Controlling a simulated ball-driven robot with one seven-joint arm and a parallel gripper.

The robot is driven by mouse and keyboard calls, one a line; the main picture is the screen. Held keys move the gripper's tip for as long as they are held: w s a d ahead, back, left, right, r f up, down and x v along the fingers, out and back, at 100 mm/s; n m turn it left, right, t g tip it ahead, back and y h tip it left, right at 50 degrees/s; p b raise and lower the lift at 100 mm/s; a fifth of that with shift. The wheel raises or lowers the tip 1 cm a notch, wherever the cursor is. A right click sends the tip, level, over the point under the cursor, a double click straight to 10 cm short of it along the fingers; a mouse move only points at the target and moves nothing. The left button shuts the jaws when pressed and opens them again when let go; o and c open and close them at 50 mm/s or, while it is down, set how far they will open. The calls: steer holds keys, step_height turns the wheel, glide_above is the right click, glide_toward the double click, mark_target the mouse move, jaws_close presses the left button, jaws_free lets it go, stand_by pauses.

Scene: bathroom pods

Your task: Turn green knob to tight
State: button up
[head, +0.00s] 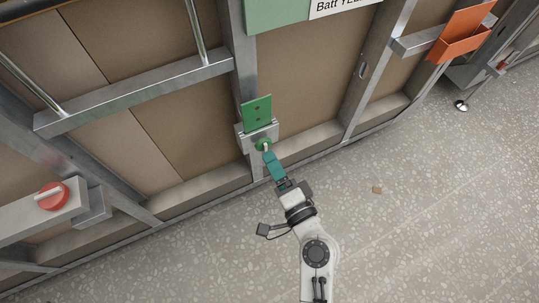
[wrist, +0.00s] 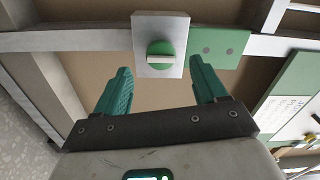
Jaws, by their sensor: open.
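The green knob (wrist: 160,54) is a round disc with a pale bar handle across it. It sits on a grey metal plate (wrist: 147,21) on the wall frame. In the wrist view the bar lies level in the picture. The knob also shows in the head view (head: 263,145), partly covered by my gripper's tip. My gripper (head: 270,160) has teal fingers pointing at the knob. In the wrist view my gripper (wrist: 164,75) is open and empty, with the knob between and beyond the two fingertips. I cannot tell whether a finger touches the knob.
A green plate (head: 257,112) stands just above the knob. A red knob (head: 52,196) is on a grey box at the left. An orange holder (head: 461,36) hangs at the upper right.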

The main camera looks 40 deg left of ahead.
steer(key=v, duration=0.7)
stand_by(0.4)
steer(key=s+d+f+n+g+h, duration=0.2)
steer(key=d+f+h, duration=0.25)
steer(key=d, duration=0.65)
steer(key=s+d+f+n+g+h, duration=0.15)
steer(key=d+f+h, duration=0.3)
steer(key=d, duration=0.65)
steer(key=s+d+r+m+g+h, duration=0.1)
steer(key=s+d+h, duration=0.3)
steer(key=d, duration=0.5)
steer(key=s+d+r+m+g+h, duration=0.1)
steer(key=s+d+h, duration=0.35)
steer(key=d, duration=0.45)
step_height(320, 180, up, 31)
steer(key=p, duration=3.1)
steer(key=shift+s+y, duration=0.3)
steer(key=shift+y, duration=0.05)
steer(key=shift+d+r, duration=0.1)
